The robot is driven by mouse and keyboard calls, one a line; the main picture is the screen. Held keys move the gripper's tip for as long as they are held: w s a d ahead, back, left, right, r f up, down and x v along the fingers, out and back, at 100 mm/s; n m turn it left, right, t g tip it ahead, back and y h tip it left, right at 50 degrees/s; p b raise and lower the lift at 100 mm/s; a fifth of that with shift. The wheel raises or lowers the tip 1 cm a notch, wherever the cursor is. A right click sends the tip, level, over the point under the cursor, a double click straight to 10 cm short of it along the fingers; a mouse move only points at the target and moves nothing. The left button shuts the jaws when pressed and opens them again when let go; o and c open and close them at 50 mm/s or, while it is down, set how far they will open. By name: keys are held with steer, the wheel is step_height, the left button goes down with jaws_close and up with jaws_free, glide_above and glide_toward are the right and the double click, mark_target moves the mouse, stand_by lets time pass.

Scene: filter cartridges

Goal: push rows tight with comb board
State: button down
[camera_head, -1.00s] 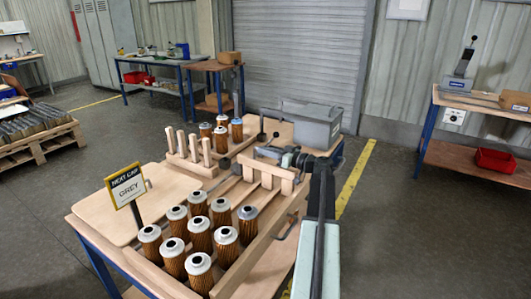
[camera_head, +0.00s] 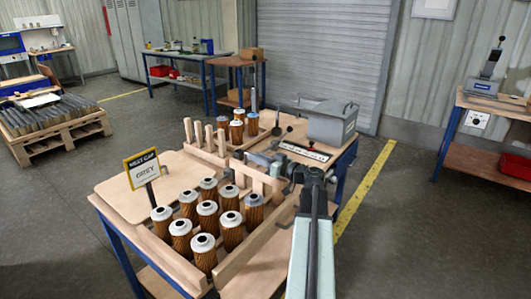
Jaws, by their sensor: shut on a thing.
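Several filter cartridges (camera_head: 207,214) with brown pleated bodies stand upright in rows in a wooden tray (camera_head: 153,243). Most have light grey caps; the one at the right back (camera_head: 254,212) has a darker, bluish cap. The pale wooden comb board (camera_head: 262,184), with upright teeth, stands just behind the back row. My gripper (camera_head: 270,162) is at the comb board's top and shut on it; the jaws are partly hidden by my wrist. Whether the board touches the cartridges I cannot tell. A sign (camera_head: 142,169) reading "NEXT CAP GREY" stands at the tray's left.
A wooden peg rack (camera_head: 206,142) and several more cartridges (camera_head: 237,132) stand behind the comb board. A grey lidded box (camera_head: 331,124) sits at the table's back right. A flat wooden board (camera_head: 120,196) lies left. Floor right of the table is clear.

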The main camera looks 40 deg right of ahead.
steer(key=a, duration=0.3)
steer(key=s+a, duration=0.1)
steer(key=a, duration=0.1)
steer(key=shift+a, duration=0.3)
steer(key=c, duration=1.5)
jaws_free()
steer(key=shift+w, duration=0.1)
steer(key=shift+o, duration=0.2)
steer(key=s+d, duration=0.1)
steer(key=s, duration=0.6)
steer(key=shift+s, duration=0.35)
steer(key=shift+d, duration=0.1)
